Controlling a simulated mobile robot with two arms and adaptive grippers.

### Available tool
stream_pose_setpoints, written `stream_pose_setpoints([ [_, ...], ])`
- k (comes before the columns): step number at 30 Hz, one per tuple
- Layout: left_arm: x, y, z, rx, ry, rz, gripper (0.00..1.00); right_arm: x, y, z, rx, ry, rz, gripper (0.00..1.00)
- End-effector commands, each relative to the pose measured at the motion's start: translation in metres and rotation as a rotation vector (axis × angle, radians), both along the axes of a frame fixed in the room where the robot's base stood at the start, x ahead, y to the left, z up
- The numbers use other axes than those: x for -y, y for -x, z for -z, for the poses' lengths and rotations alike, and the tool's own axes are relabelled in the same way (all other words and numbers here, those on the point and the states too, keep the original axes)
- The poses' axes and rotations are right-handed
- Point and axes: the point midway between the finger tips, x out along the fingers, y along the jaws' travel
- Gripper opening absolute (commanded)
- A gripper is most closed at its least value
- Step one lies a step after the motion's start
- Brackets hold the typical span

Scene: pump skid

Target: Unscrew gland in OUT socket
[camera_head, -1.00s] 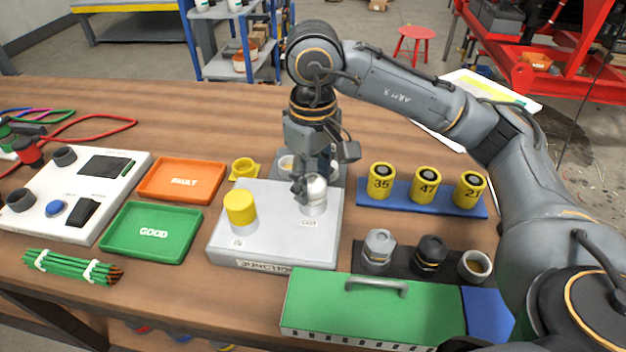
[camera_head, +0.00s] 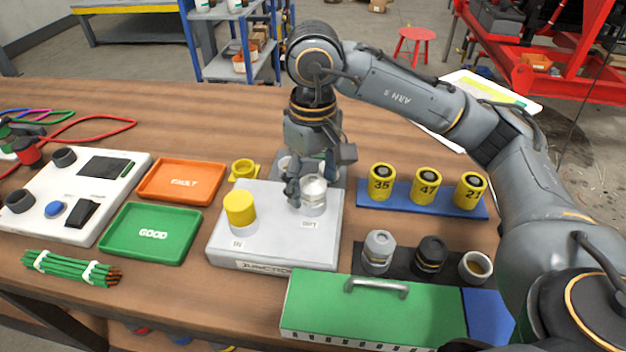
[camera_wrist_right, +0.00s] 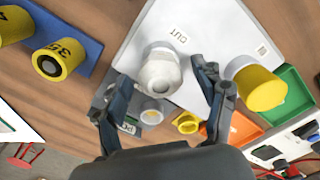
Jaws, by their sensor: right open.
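The junction box (camera_head: 270,249) is a light grey block on the bench. A whitish gland (camera_head: 314,190) stands upright in its OUT socket; it also shows in the right wrist view (camera_wrist_right: 160,70). A yellow cap (camera_head: 240,207) sits in the IN socket on the left. My right gripper (camera_head: 306,192) is at the OUT gland, pointing down. In the right wrist view its two fingers (camera_wrist_right: 160,95) are spread apart, with the gland between and just beyond them; a gap shows on both sides. My left gripper is not in view.
Orange FAULT (camera_head: 152,193) and green GOOD (camera_head: 121,236) trays lie left of the box. A blue rack (camera_head: 402,207) of yellow numbered cylinders stands right. Grey, black and white fittings sit on a dark strip (camera_head: 403,268), behind a green case (camera_head: 378,322).

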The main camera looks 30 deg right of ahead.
Motion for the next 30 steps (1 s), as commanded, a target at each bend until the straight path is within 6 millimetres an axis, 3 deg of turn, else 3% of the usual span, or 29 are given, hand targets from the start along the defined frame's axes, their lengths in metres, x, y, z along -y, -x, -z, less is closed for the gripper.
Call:
stream_pose_setpoints([
  [2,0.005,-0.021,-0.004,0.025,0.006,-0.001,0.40,0.000,0.000,0.001,0.001,0.000,0.072,0.70],
  [7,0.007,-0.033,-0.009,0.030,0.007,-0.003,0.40,0.000,0.000,0.001,0.001,0.000,0.247,0.70],
  [14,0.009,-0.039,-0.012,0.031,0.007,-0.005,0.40,0.000,0.000,0.000,0.001,0.000,0.366,0.70],
  [24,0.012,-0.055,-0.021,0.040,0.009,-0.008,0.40,0.000,0.000,0.000,0.000,0.000,0.714,0.70],
  [30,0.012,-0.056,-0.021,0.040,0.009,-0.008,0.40,0.000,0.000,0.000,-0.001,0.000,0.741,0.70],
])
